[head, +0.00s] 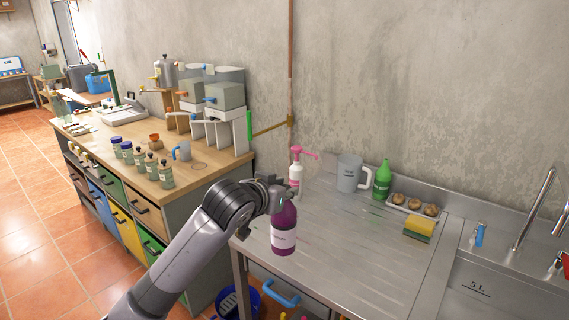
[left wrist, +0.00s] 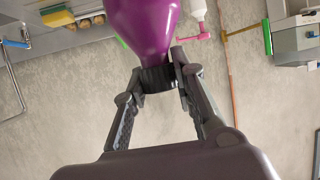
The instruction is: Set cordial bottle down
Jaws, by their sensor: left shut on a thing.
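The cordial bottle (head: 284,232) is purple with a pale label. It is upright at the front left part of the steel worktop (head: 345,240) in the head view. My left gripper (head: 283,196) is shut on its neck from the left. In the left wrist view, my left gripper (left wrist: 158,77) closes on the dark neck below the purple body of the bottle (left wrist: 146,28), and that picture appears upside down. I cannot tell whether the bottle's base touches the worktop. My right gripper is not in view.
Behind the bottle stand a pink-topped pump bottle (head: 296,170), a grey jug (head: 350,174), a green bottle (head: 382,180) and a tray of round brown items (head: 399,203). A sponge (head: 419,228) lies near the sink (head: 490,292). The worktop's middle is clear.

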